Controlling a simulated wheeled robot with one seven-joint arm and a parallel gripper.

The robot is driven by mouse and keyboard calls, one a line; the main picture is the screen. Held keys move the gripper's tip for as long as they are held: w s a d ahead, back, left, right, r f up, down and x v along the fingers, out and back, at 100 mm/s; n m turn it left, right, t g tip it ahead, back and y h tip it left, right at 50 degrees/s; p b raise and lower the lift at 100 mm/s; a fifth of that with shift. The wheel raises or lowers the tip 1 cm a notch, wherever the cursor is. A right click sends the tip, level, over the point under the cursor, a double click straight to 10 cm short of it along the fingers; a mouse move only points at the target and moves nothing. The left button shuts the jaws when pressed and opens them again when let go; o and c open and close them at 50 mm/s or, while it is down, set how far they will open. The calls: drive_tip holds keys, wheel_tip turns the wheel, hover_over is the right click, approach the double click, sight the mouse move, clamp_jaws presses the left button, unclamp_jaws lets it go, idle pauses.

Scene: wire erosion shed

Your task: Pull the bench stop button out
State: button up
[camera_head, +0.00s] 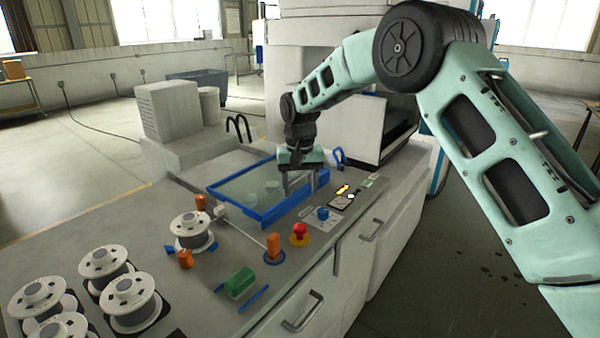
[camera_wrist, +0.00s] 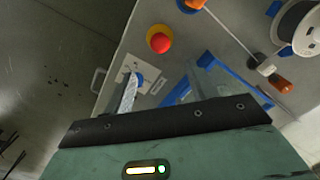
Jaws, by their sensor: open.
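The bench stop button (camera_head: 300,230) is a red mushroom head on a yellow base, on the bench top near its front edge. In the wrist view the red button (camera_wrist: 159,41) shows near the top, beyond my fingertips and apart from them. My gripper (camera_head: 299,188) is open and empty. In the head view it hangs above the right part of the blue-framed tray, behind the button. In the wrist view my gripper (camera_wrist: 162,88) has its two fingers spread, with bench surface between them. Whether the button is pressed in or out cannot be told.
A blue knob (camera_head: 322,213) on a plate is right of the button. An orange post (camera_head: 274,248) stands close on its left. The blue-framed tray (camera_head: 229,211) lies behind. White spools (camera_head: 130,300) and a green block (camera_head: 239,283) are left. Drawer handles (camera_head: 302,312) project in front.

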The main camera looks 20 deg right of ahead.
wheel_tip(320, 180, up, 6)
drive_tip(key=shift+b, duration=0.4)
drive_tip(key=s+a+r+n+y, duration=0.1)
drive_tip(key=s+a+n, duration=0.3)
drive_tip(key=s, duration=0.8)
drive_tip(key=s+a+r+n, duration=0.15)
drive_tip(key=s+a, duration=0.45)
drive_tip(key=s, duration=0.6)
drive_tip(key=s+d+f+n, duration=0.2)
drive_tip(key=s, duration=0.7)
drive_tip(key=s+d+f+n, duration=0.2)
drive_tip(key=s, duration=0.8)
drive_tip(key=shift+f, duration=0.25)
